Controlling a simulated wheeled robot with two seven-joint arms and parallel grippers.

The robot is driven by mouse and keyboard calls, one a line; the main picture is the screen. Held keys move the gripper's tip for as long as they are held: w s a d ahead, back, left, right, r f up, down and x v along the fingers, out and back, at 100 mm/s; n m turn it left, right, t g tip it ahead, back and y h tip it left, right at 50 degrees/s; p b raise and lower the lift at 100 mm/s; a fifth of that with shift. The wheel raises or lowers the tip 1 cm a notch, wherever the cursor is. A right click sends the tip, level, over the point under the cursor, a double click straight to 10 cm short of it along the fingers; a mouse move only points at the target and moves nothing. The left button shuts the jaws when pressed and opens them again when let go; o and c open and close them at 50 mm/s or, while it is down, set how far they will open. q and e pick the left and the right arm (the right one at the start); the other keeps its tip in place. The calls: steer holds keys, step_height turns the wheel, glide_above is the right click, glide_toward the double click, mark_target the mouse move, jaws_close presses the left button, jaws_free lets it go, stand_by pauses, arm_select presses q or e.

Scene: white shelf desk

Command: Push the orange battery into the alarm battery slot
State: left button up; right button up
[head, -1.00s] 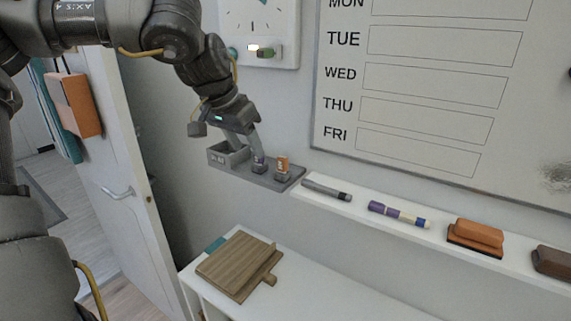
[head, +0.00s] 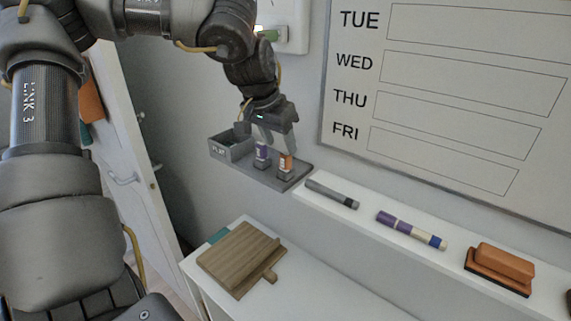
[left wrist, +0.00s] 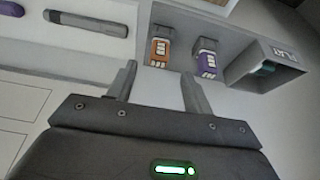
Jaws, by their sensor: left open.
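The orange battery (head: 286,163) stands upright in a holder on the grey wall tray. It also shows in the left wrist view (left wrist: 160,48), beyond the gap between my fingers. A purple battery (head: 262,152) stands to its left in a similar holder. My left gripper (head: 278,144) is open and empty, close above and behind the batteries; in the left wrist view its fingers (left wrist: 158,85) are spread and apart from the orange battery. The white alarm unit (head: 292,38) on the wall is cut off at the top, and my arm partly hides it. I cannot make out its slot's inside.
The grey tray (head: 300,170) has an open bin (head: 230,150) at its left end. A white ledge (head: 365,215) to the right holds a dark marker, a purple marker and an orange eraser (head: 500,265). A wooden board (head: 240,258) lies on the white desk below.

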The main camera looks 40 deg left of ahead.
mark_target(285, 154)
arm_select(q)
steer(key=shift+w+f, duration=0.2)
steer(key=shift+d, duration=0.1)
steer(key=shift+d+f+p, duration=0.1)
steer(key=shift+p, duration=0.2)
steer(key=p+x, duration=0.2)
steer(key=x, duration=0.2)
steer(key=shift+a+p, duration=0.2)
steer(key=shift+p, duration=0.15)
steer(key=shift+w+f, duration=0.25)
steer(key=shift+f, duration=0.2)
steer(key=shift+s, duration=0.1)
arm_select(e)
steer(key=r, duration=0.1)
steer(key=w+r, duration=0.1)
steer(key=r, duration=0.1)
steer(key=shift+r, duration=0.2)
arm_select(q)
steer(key=shift+d+r, duration=0.1)
steer(key=c, duration=1.1)
steer(key=shift+o, duration=0.2)
